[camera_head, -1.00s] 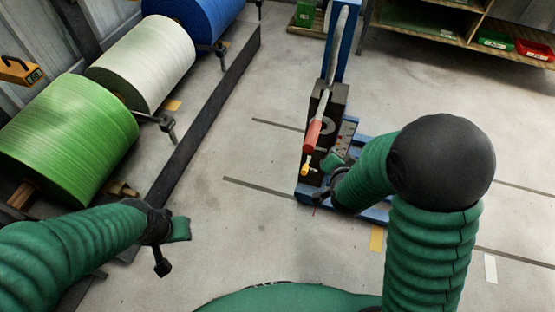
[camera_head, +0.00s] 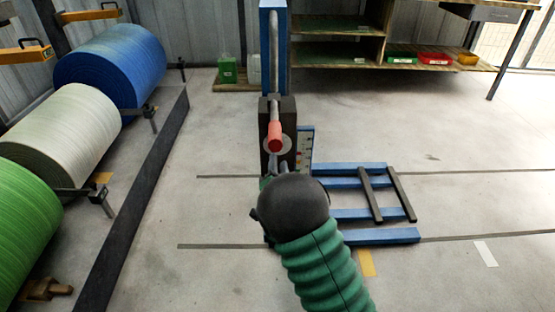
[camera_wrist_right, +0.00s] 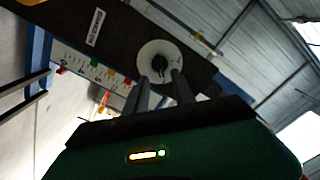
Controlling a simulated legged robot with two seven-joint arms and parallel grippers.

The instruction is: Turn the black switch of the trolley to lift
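The trolley (camera_head: 385,236) is blue, with an upright mast and a flat base on the floor, ahead of me in the head view. Its dark control box (camera_head: 268,112) is on the mast, with a red-gripped handle (camera_head: 275,136) in front. In the right wrist view, the black switch (camera_wrist_right: 159,62) sits on a round white dial (camera_wrist_right: 150,48). My right gripper (camera_wrist_right: 159,76) has its two fingers apart, with their tips at the dial on either side of the switch. I cannot tell whether they touch it. My left gripper is out of view.
Green, white (camera_head: 62,135) and blue rolls stand at the left behind a dark floor rail (camera_head: 140,190). A wooden shelf (camera_head: 345,75) with small bins is at the back. The floor right of the trolley is clear.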

